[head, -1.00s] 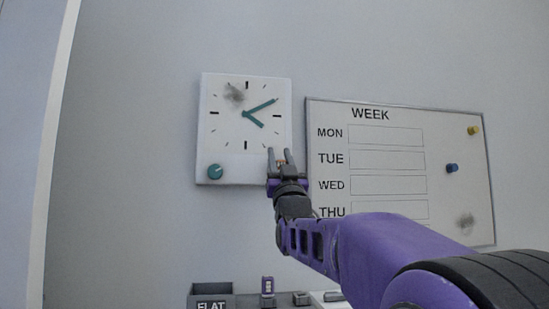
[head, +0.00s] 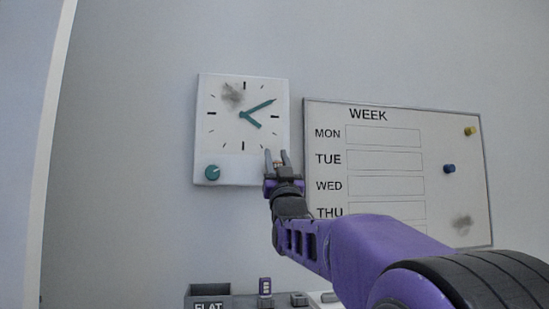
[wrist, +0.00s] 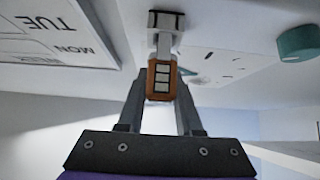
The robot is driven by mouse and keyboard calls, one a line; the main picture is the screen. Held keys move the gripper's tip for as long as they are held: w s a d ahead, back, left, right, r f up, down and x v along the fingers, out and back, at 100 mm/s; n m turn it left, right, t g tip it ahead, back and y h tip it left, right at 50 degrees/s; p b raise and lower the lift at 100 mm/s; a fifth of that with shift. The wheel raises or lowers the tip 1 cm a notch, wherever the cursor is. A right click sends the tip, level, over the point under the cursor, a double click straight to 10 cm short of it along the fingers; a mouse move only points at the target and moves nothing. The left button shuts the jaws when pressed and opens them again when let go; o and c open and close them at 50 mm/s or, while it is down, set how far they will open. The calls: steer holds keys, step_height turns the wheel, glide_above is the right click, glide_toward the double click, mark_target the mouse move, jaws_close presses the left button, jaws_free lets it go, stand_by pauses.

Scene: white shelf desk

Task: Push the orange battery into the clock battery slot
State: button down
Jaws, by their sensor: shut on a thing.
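A square white clock (head: 212,130) with teal hands and a teal knob hangs on the wall. My gripper (head: 277,158) is at its lower right corner, pointing up at it. In the wrist view my gripper is shut on the orange battery (wrist: 152,80), which has pale squares on its side. A grey piece lies between the battery and a small dark-and-silver fitting on the clock (wrist: 166,20), which looks like the battery slot. The battery lines up with the fitting. I cannot tell whether its tip is inside.
A whiteboard (head: 385,200) marked WEEK hangs just right of my gripper, with yellow and blue magnets. The wall left of the clock is clear.

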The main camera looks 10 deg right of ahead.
steer(key=shift+w+p, duration=0.3)
steer(key=shift+w, duration=0.5)
steer(key=c, duration=0.5)
jaws_free()
